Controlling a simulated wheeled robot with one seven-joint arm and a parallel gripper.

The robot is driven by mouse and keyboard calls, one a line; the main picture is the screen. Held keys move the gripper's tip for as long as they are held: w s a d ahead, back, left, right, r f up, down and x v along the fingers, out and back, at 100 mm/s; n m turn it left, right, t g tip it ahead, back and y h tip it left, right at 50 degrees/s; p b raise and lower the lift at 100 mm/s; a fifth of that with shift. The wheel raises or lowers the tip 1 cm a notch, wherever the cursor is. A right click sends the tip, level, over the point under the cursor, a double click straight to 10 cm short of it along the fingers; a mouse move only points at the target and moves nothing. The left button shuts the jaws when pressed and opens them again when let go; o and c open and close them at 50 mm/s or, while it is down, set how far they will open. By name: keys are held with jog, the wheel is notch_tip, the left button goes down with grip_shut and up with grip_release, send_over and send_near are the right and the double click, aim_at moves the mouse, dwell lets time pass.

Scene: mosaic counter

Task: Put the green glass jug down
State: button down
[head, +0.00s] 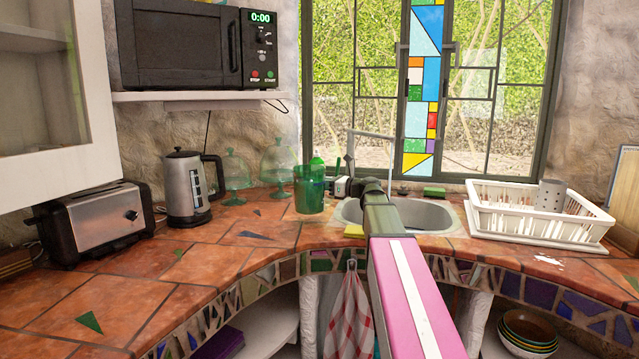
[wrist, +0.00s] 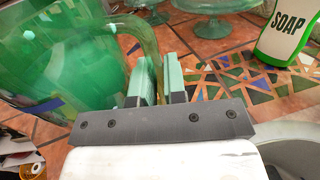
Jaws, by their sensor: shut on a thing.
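The green glass jug (head: 309,192) is upright at the back of the tiled counter (head: 215,265), left of the sink. In the wrist view the jug (wrist: 60,55) fills the left side, with its handle reaching toward my fingers. My gripper (head: 340,187) is at the jug's right side in the head view. In the wrist view my gripper (wrist: 160,80) has its two pale green fingers close together, shut on the jug's handle. The jug's base is near or on the counter; I cannot tell whether it touches.
Green glass stands (head: 236,178) are behind and left of the jug. A kettle (head: 188,190) and a toaster (head: 95,222) stand farther left. The sink (head: 425,216) and a white dish rack (head: 535,212) are right. A soap bottle (wrist: 287,32) is nearby. The left front counter is clear.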

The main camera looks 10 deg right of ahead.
jog(key=shift+f, duration=1.9)
jog(key=c, duration=1.2)
grip_release()
jog(key=shift+f, duration=0.15)
jog(key=v, duration=1.2)
